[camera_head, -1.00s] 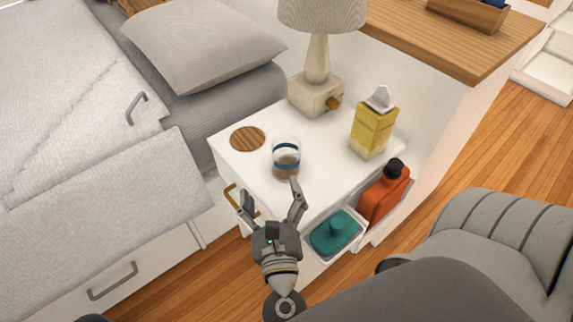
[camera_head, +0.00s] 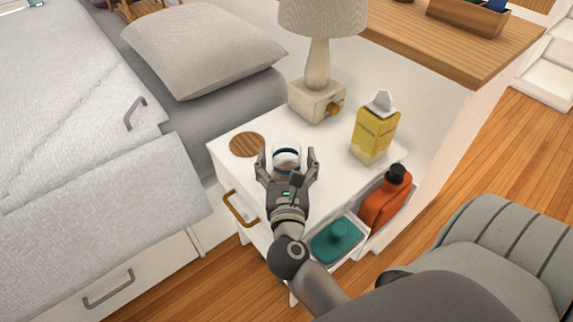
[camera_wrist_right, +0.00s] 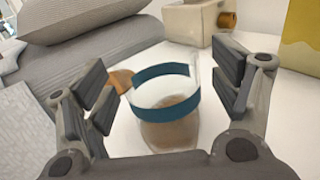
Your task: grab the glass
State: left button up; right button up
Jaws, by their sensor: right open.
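The glass (camera_head: 287,155) is clear with a blue band and something brown low inside it. It stands upright on the white nightstand (camera_head: 222,158). My right gripper (camera_head: 287,158) is open, with one finger on each side of the glass. The lower front of the glass is hidden by the gripper in the head view. My left gripper is not in view.
A round wooden coaster (camera_head: 247,144) lies left of the glass. A lamp (camera_head: 318,95) stands behind it and a yellow carton (camera_head: 374,132) to the right. A bed (camera_head: 70,150) is at the left.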

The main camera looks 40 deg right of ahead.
jog(key=shift+w+d, duration=0.35)
jog(key=shift+w, duration=0.15)
jog(key=c, duration=1.2)
jog(key=shift+c, duration=0.2)
